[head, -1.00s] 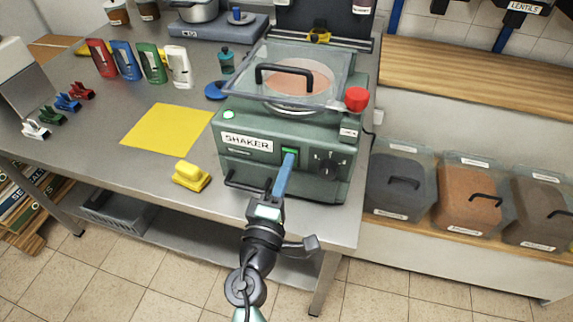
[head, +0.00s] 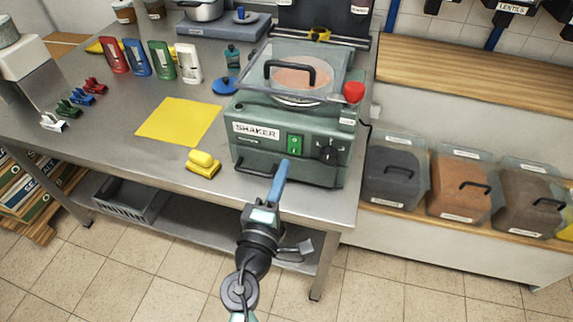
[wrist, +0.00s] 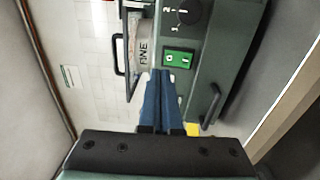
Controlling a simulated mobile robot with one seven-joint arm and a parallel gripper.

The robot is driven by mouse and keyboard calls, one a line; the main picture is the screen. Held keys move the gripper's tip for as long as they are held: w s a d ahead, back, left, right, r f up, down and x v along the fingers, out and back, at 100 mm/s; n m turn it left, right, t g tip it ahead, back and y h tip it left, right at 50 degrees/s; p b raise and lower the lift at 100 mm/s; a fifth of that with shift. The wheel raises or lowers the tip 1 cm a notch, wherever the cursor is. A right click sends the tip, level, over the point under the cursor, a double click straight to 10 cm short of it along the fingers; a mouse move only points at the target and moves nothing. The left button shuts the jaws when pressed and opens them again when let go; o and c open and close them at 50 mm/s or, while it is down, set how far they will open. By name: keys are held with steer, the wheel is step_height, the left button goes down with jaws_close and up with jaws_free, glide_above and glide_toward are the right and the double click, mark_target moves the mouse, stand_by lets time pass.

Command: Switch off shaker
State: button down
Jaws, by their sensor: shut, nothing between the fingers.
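The green shaker (head: 262,154) stands at the front right of the steel table, its "SHAKER" label facing me. A green rocker switch (head: 295,145) sits on its front, left of a black dial (head: 327,152). In the wrist view the switch (wrist: 178,58) shows light marks on its two halves; I cannot tell surely which half is pressed. My gripper (head: 284,164) is shut and empty, its blue fingers in front of and below the switch, apart from it. Its fingertips (wrist: 158,75) also show in the wrist view. A clear lid with a black handle (head: 290,70) covers the pan.
A red mushroom knob (head: 353,92) stands at the shaker's right top. A black bar handle (head: 256,171) juts from its lower front. A yellow block (head: 202,163) and yellow sheet (head: 180,121) lie to the left. Lidded bins (head: 458,187) line the right. Floor in front is clear.

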steer(key=v, duration=0.6)
steer(key=shift+r+b, duration=0.35)
steer(key=shift+s+a, duration=0.1)
steer(key=shift+s, duration=0.05)
